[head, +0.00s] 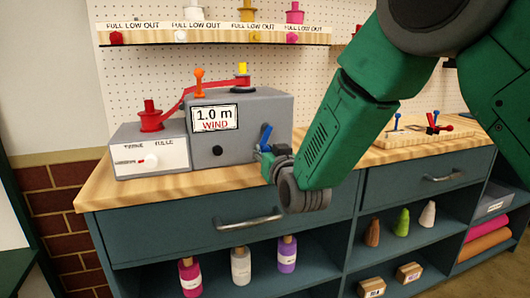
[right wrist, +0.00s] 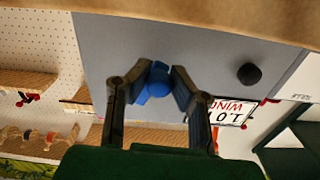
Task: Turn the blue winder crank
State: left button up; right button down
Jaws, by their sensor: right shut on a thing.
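The blue winder crank (head: 265,137) sticks out of the front of the grey winder box (head: 270,112), near its right end. My right gripper (head: 267,152) reaches in from the right and is shut on the crank. In the right wrist view the blue crank (right wrist: 156,82) sits between the two fingertips of my right gripper (right wrist: 157,76). The winder's display (head: 215,117) reads "1.0 m" and "WIND". A black knob (head: 217,150) is below the display. My left gripper is not in view.
A red spool (head: 151,116) with red ribbon stands on the lower box at left. An orange-topped lever (head: 199,82) stands on top. A wooden board with small levers (head: 420,135) lies at right. Bottles (head: 240,267) stand on the shelf below. My arm hides part of the bench.

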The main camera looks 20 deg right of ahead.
jog(key=m, duration=0.1)
jog(key=a+m+p, duration=0.1)
jog(key=m, duration=0.1)
jog(key=r+m, duration=0.1)
jog(key=shift+a, duration=0.25)
jog(key=m, duration=0.1)
jog(key=r+m, duration=0.1)
jog(key=m, duration=0.1)
jog(key=a+m+p, duration=0.1)
jog(key=m, duration=0.1)
jog(key=shift+r, duration=0.25)
jog(key=m, duration=0.1)
jog(key=r+m, duration=0.1)
jog(key=m, duration=0.2)
jog(key=shift+a+r, duration=0.2)
jog(key=shift+r, duration=0.15)
jog(key=shift+d+r+m+b, duration=0.1)
jog(key=shift+r+m+b, duration=0.25)
jog(key=shift+m, duration=0.8)
jog(key=shift+r+m+b, duration=0.25)
jog(key=shift+r+m, duration=0.2)
jog(key=shift+m, duration=0.7)
jog(key=c, duration=1.5)
grip_release()
jog(key=shift+s, duration=0.1)
jog(key=shift+c, duration=0.2)
jog(key=shift+o, duration=0.7)
jog(key=shift+d+r, duration=0.15)
